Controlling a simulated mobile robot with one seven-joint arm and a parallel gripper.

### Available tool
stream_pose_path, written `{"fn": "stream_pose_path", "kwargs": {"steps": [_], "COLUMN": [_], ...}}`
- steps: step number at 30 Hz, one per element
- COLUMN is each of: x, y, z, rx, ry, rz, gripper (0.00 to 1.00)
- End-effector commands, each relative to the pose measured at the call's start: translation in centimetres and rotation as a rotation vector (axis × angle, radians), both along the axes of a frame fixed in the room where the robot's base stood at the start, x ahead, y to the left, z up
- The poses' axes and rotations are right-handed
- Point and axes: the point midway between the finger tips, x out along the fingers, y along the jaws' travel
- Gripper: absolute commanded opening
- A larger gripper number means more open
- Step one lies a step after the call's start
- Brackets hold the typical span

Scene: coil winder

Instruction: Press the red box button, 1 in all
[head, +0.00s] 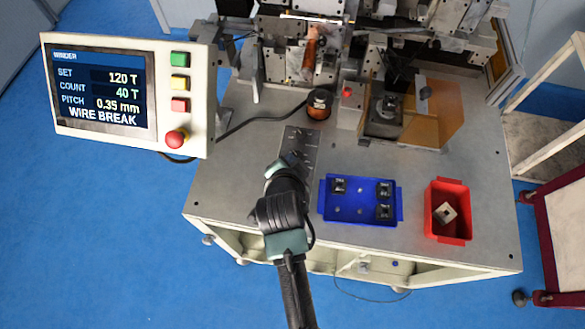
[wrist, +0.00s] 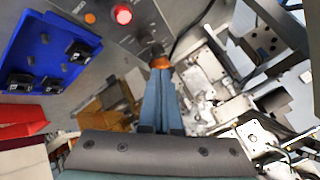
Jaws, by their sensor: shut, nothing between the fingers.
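A small red button (head: 347,91) sits on a grey box at the back of the table, right of the copper spool. It cannot be made out in the wrist view. Other red buttons are the square one (head: 180,105) and the red mushroom knob (head: 175,139) on the winder's control panel (head: 198,75). My gripper (head: 297,157) is over the grey strip panel (head: 303,137), left of and nearer than the small red button. In the wrist view my gripper (wrist: 160,72) is shut and empty, its fingertips overlapping the copper-coloured spool (wrist: 160,61). A lit red round element (wrist: 123,15) shows beside them.
A blue tray (head: 325,202) with several dark parts and a red bin (head: 433,225) stand at the front right. An orange guard (head: 445,115) and the winder mechanism occupy the back. The copper spool (head: 318,112) stands near the small red button. The display reads WIRE BREAK.

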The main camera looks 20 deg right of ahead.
Motion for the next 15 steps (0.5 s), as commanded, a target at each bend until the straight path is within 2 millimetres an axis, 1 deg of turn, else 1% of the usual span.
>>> {"fn": "stream_pose_path", "kwargs": {"steps": [5,8,15], "x": [0.0,0.1,0.0], "y": [0.0,0.0,0.0], "z": [-0.8,-1.7,-5.1], "rx": [0.0,-0.001,-0.001], "ry": [-0.001,-0.002,-0.001], "rz": [0.002,0.001,0.001], "gripper": [0.0,0.0,0.0]}}
